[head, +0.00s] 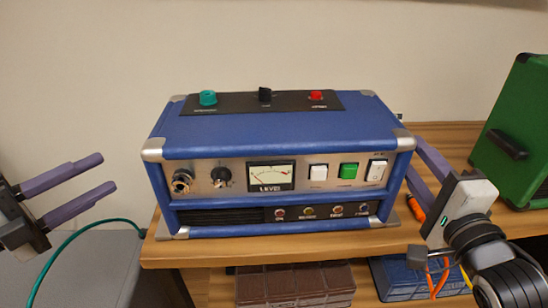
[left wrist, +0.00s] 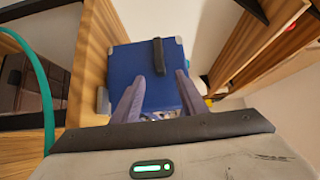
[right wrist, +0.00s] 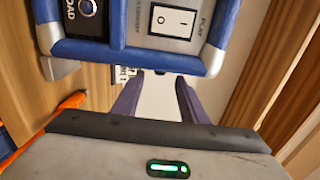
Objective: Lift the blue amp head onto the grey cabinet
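The blue amp head (head: 280,135), with metal corners and a front panel with a level meter, stands upright on a wooden bench (head: 440,140). A grey surface at the lower left, apparently the grey cabinet (head: 95,275), is partly cut off by the frame. My left gripper (head: 108,172) is open and empty, left of the amp and apart from it. The left wrist view shows its fingers pointing at the amp's side, with a dark strap handle (left wrist: 159,56). My right gripper (head: 420,168) is open at the amp's right end. Whether it touches the amp is unclear.
A green amp (head: 520,135) stands on the bench at the right. A brown case (head: 295,285) and a blue case (head: 420,278) sit below the bench top. A green cable (head: 75,240) runs over the grey surface. Orange cables hang near my right arm.

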